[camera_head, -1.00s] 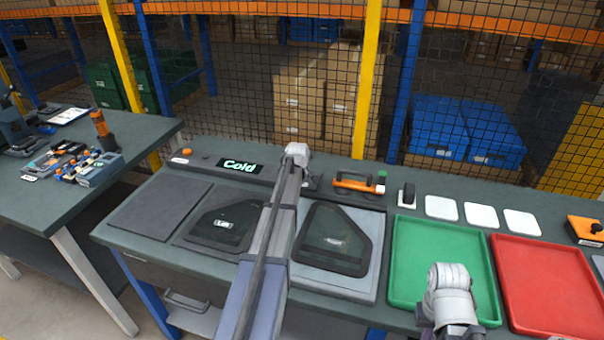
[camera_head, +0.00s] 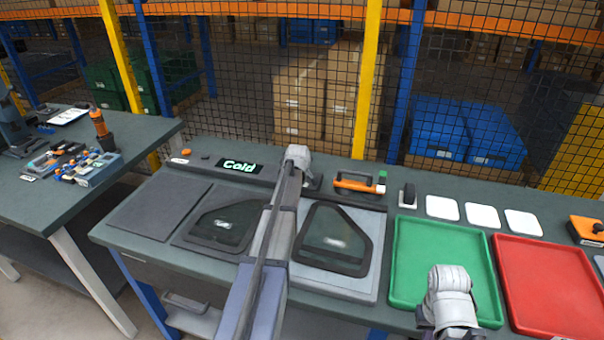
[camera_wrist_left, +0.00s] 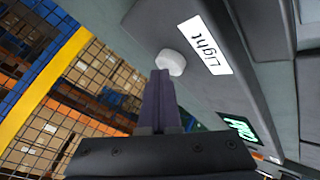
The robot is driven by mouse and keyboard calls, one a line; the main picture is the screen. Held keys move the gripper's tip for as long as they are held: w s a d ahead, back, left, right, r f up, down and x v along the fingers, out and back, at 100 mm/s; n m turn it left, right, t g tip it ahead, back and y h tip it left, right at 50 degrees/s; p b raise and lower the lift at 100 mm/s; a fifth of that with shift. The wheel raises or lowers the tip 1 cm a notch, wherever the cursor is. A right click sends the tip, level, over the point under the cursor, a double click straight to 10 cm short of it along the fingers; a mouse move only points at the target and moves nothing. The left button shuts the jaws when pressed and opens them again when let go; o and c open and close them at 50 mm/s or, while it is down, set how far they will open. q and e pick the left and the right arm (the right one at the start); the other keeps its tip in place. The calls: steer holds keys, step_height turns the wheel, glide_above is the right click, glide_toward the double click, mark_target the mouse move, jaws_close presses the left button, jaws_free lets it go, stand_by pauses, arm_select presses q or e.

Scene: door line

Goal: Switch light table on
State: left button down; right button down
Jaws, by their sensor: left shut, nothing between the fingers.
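The light table is the pale grey panel (camera_head: 365,283) in the middle of the bench, with a black-framed dark glass pane (camera_head: 335,238) lying on it. The panel looks dull grey in the head view. In the left wrist view a white round button (camera_wrist_left: 171,62) sits beside a label reading "Light" (camera_wrist_left: 205,45). My left gripper (camera_wrist_left: 161,73) is shut and empty, its tips right at the button; I cannot tell whether they touch. In the head view my left arm hides the button. My right wrist hangs over the green tray; its fingers do not show.
A lit "Cold" display (camera_head: 240,165) stands left of my left arm. A second framed pane (camera_head: 222,222) lies left. An orange-handled tool (camera_head: 358,183) lies behind the light table. A green tray (camera_head: 405,260) and red tray (camera_head: 550,290) are right. A mesh fence stands behind.

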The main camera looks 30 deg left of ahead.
arm_select(q)
steer(key=shift+f, duration=0.3)
steer(key=shift+r, duration=0.1)
stand_by(0.3)
steer(key=shift+r+p, duration=0.75)
steer(key=shift+r, duration=0.15)
step_height(320, 180, up, 5)
steer(key=p, duration=0.5)
stand_by(0.5)
